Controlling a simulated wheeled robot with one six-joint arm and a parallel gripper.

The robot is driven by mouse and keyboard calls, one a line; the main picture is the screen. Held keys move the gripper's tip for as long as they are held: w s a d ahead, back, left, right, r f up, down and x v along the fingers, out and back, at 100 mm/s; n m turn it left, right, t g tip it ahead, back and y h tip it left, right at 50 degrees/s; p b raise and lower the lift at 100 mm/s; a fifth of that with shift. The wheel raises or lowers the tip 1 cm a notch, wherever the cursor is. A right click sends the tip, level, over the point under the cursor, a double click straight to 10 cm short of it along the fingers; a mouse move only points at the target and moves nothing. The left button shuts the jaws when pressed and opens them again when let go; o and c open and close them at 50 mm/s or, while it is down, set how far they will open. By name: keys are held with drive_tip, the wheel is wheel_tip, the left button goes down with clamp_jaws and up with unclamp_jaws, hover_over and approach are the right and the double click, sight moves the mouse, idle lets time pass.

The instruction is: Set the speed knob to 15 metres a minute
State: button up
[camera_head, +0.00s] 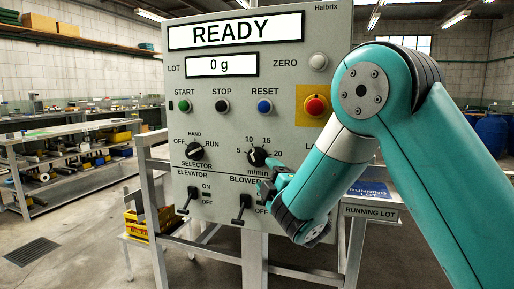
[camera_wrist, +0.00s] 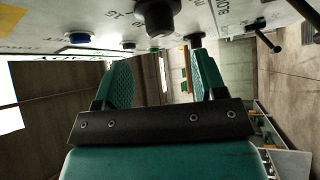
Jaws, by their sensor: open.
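The black speed knob (camera_head: 257,156) sits on the grey panel under a scale marked 5, 10, 15 and 20 m/min. Part of it is hidden by my gripper, and I cannot tell which mark its pointer faces. My gripper (camera_head: 274,176) is close to the knob, at its lower right. In the wrist view my gripper (camera_wrist: 163,75) is open, with two teal pads apart and nothing between them. The speed knob (camera_wrist: 157,14) shows there at the top edge, beyond the fingertips, roughly in line with the gap. Whether a finger touches it is unclear.
The panel (camera_head: 225,120) reads READY and 0 g. Near the knob are the selector (camera_head: 195,151), the elevator switch (camera_head: 188,200) and the blower switch (camera_head: 241,208). Start, stop and reset buttons sit above. A red button (camera_head: 315,105) on yellow is close to my arm.

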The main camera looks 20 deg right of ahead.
sight(256, 161)
drive_tip(key=p+x, duration=0.4)
drive_tip(key=p, duration=0.1)
drive_tip(key=p+x, duration=0.2)
drive_tip(key=shift+r, duration=0.3)
drive_tip(key=shift+w+a+f+p, duration=0.15)
drive_tip(key=shift+w+p, duration=0.5)
drive_tip(key=shift+p, duration=0.4)
drive_tip(key=c, duration=0.9)
